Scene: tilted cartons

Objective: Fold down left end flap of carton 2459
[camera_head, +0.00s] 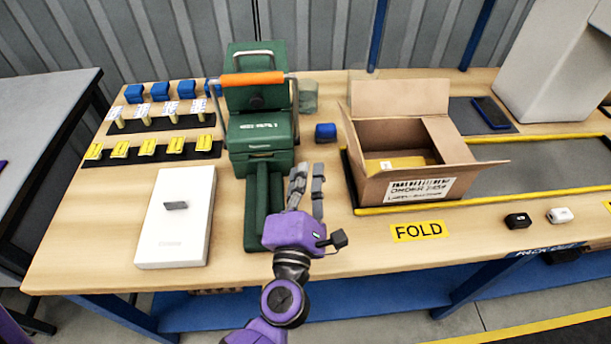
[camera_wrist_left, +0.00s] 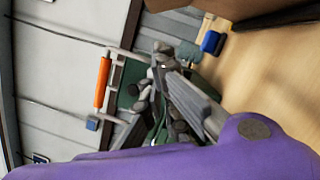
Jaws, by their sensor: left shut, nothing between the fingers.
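The carton (camera_head: 412,190) stands open on the packing strip right of centre, its front label reading roughly "ORDER 2459". Its left end flap (camera_head: 349,133) stands up at the left side, seen nearly edge-on. A yellow item (camera_head: 400,163) lies inside. My left gripper (camera_head: 306,178) is shut and empty, left of the carton and apart from it, over the green machine's base. In the left wrist view its fingers (camera_wrist_left: 178,88) show, with part of a brown carton (camera_wrist_left: 225,7) at the top edge. My right gripper is out of view.
A green machine (camera_head: 262,133) with an orange handle stands just left of and behind my gripper. A blue block (camera_head: 326,132) sits between machine and carton. A white box (camera_head: 178,222) lies left. A yellow FOLD label (camera_head: 419,231) marks the front table area.

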